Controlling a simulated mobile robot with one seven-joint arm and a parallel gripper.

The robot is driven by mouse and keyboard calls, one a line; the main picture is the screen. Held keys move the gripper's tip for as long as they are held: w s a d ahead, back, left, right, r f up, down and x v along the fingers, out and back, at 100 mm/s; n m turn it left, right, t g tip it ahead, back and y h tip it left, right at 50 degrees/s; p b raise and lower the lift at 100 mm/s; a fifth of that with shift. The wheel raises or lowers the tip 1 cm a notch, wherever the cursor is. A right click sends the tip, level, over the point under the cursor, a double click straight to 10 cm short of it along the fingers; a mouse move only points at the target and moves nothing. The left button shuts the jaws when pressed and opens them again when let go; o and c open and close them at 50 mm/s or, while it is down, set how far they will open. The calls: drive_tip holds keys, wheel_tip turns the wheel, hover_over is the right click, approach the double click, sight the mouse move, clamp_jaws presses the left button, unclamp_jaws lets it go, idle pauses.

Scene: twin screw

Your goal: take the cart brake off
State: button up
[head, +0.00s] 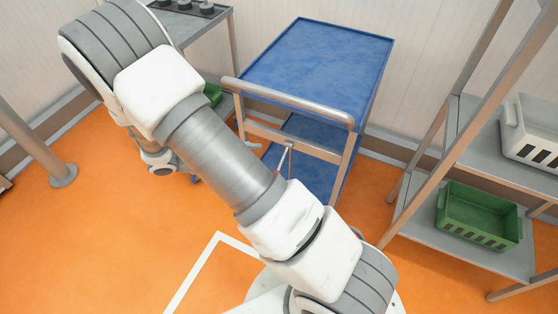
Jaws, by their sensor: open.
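The blue cart (325,58) stands against the wall, with a blue top, a grey push bar (290,103) across its near end and a blue lower shelf. A thin lever (286,158), grey at its top and with a reddish part, shows at the cart's near crossbar, just past my arm. I cannot tell from this view how the lever is set. My arm crosses the middle of the picture in front of the cart's lower left part. My gripper is not visible; the arm's own links hide that area.
A grey shelf rack stands at the right, with a green crate (478,216) low and a white crate (532,135) above it. A grey table (190,22) stands at the back left. A grey post (38,145) rises at the far left. Orange floor (90,235) is clear at the lower left.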

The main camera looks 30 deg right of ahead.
wheel_tip(320, 180, down, 13)
drive_tip(key=w+n+t+h+b, duration=0.2)
drive_tip(key=n+t+h, duration=0.15)
drive_tip(key=n, duration=0.25)
drive_tip(key=n+t+b, duration=0.2)
drive_tip(key=n+t, duration=0.5)
approach(282, 161)
drive_tip(key=f+b+x, duration=0.2)
drive_tip(key=x, duration=0.8)
drive_tip(key=shift+d+y, duration=0.2)
drive_tip(key=shift+y, duration=0.15)
drive_tip(key=shift+f, duration=0.1)
drive_tip(key=shift+c, duration=0.3)
clamp_jaws()
